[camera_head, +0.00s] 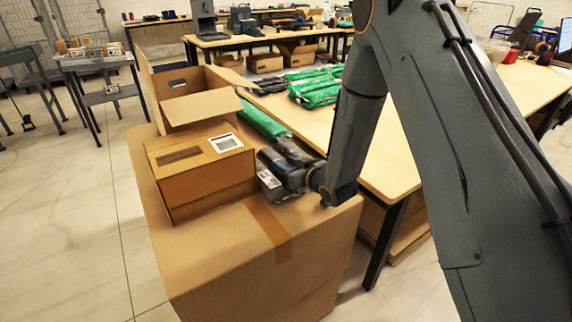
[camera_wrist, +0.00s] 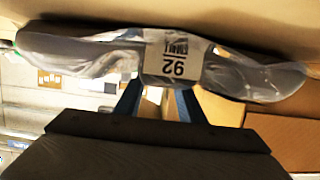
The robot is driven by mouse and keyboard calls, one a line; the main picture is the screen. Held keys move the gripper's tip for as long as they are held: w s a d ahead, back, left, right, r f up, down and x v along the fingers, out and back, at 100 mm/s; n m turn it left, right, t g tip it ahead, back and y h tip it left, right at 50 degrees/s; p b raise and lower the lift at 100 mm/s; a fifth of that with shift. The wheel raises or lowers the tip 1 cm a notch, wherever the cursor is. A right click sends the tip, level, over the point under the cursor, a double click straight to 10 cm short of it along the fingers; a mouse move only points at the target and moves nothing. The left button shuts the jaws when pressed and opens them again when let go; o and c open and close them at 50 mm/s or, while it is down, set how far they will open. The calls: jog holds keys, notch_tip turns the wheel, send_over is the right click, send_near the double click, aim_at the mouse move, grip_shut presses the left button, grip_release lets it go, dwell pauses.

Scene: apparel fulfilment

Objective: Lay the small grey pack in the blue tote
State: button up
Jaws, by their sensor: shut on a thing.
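The small grey pack (camera_wrist: 235,78) is in clear plastic and spans the wrist view, with a white label marked 92 in its middle. My gripper (camera_wrist: 160,92) is shut on it, with a finger on either side of the label's lower edge. In the head view the grey pack (camera_head: 269,178) shows beside the closed carton, above the large carton's top. My gripper (camera_head: 292,177) is partly hidden there by its own wrist. I cannot tell whether the pack touches the carton. No blue tote shows in either view.
A closed brown carton (camera_head: 200,172) sits on a large carton (camera_head: 240,250), with an open carton (camera_head: 190,95) behind. Green packs (camera_head: 316,90) lie on the wooden table (camera_head: 400,165), and another green pack (camera_head: 262,122) lies near its edge.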

jog(key=o, duration=1.3)
jog(key=shift+f, duration=0.1)
jog(key=shift+c, duration=0.2)
jog(key=shift+s+d+r, duration=0.1)
jog(key=shift+r, duration=0.1)
jog(key=b+v, duration=0.1)
jog(key=v, duration=1)
jog(key=shift+s+d+r, duration=0.15)
jog(key=shift+s+d, duration=0.1)
